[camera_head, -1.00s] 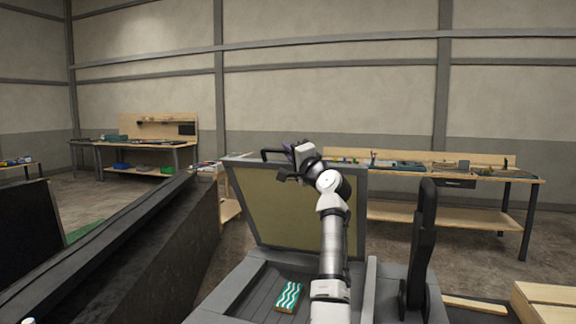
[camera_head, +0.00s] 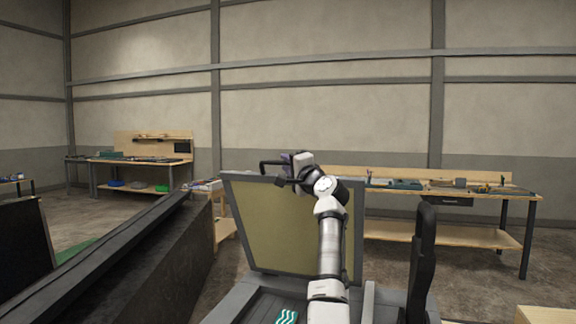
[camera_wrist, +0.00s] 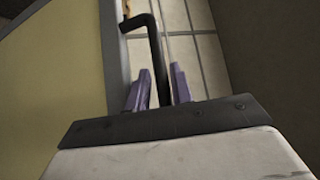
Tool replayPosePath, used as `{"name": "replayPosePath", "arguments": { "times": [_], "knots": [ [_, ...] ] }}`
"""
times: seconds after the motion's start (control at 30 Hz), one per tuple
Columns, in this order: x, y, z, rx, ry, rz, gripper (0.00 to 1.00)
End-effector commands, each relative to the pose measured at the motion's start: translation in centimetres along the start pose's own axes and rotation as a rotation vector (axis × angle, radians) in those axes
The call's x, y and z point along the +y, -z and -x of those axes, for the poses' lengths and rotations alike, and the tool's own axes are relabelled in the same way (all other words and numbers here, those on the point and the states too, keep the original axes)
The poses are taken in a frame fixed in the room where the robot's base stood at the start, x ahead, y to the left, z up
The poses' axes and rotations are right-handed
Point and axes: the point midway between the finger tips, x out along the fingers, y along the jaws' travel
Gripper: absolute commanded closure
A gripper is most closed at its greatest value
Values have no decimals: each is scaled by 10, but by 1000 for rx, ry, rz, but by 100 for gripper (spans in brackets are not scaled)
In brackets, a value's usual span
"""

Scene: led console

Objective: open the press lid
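The press lid (camera_head: 275,222) stands raised and steep in the head view, its yellowish inner face toward me and a grey frame around it. It also shows at the left of the wrist view (camera_wrist: 55,70). A black bar handle (camera_head: 270,163) sticks out at its top edge. In the wrist view the handle (camera_wrist: 153,42) runs between the two purple fingers of my gripper (camera_wrist: 160,88), which look closed around it. In the head view my gripper (camera_head: 287,163) is at the lid's top edge, partly hidden by my wrist. The press base (camera_head: 245,299) lies below the lid.
A green-and-white wavy-patterned block (camera_head: 287,317) lies on the press base, cut off by the frame. A dark upright post (camera_head: 423,255) stands right of my arm. A dark sloping console (camera_head: 140,265) fills the left. Workbenches (camera_head: 450,240) stand behind.

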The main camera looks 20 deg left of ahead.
Motion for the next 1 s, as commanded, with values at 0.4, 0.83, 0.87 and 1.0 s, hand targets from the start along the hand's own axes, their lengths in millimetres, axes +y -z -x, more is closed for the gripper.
{"name": "replayPosePath", "arguments": {
  "times": [0.4, 0.83, 0.87, 1.0],
  "knots": [
    [4, 0, 12, 0, 2, 1, 78],
    [6, 0, 90, 3, 3, 2, 78],
    [5, 0, 96, 3, 3, 2, 78],
    [3, 0, 120, 2, 2, 2, 78]
  ]
}}
